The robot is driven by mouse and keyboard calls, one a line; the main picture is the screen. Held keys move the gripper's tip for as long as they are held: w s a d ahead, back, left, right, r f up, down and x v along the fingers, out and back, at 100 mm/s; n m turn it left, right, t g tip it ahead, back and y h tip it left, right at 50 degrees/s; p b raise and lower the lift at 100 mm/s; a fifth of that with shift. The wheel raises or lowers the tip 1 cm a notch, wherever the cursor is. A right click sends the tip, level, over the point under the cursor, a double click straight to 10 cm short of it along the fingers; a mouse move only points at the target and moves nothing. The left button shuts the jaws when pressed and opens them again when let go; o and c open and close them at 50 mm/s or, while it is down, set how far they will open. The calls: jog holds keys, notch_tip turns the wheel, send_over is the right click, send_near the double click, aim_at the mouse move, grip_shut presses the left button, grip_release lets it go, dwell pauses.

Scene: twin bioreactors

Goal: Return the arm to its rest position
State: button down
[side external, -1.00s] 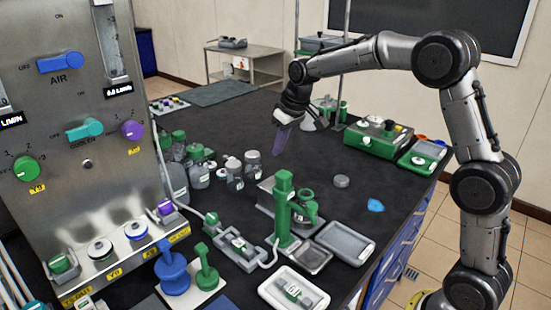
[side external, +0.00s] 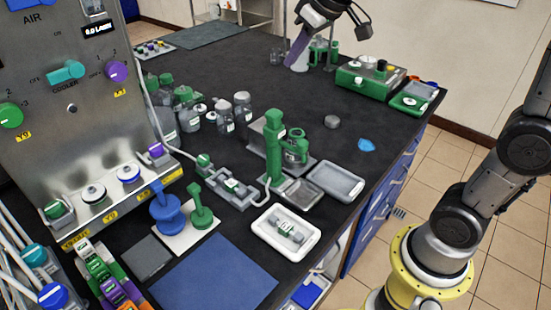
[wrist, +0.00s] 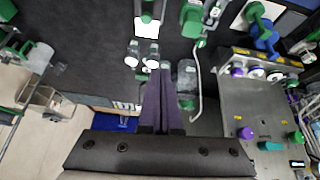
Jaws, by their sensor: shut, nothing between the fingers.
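My gripper (side external: 291,63) shows at the top of the side external view, its purple fingers pointing down over the far part of the dark bench (side external: 260,85). The fingers are together and empty. In the wrist view the closed fingers (wrist: 161,70) reach up the middle of the picture, with nothing between them. Part of my arm is cut off by the top edge of the side external view.
Capped bottles (side external: 243,107) stand beside the bioreactor panel (side external: 60,110). A green stand (side external: 273,150), white tray (side external: 265,230) and blue mat (side external: 215,278) lie nearer. A green instrument box (side external: 358,82) sits near my gripper. The bench centre is mostly clear.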

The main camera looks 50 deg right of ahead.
jog(key=s+a+f, duration=0.2)
jog(key=s, duration=1.4)
jog(key=s+f, duration=0.7)
jog(key=shift+s+a+f+m+g, duration=0.15)
jog(key=shift+s+f+m+g, duration=0.15)
jog(key=shift+s+m, duration=0.1)
jog(key=shift+r, duration=0.1)
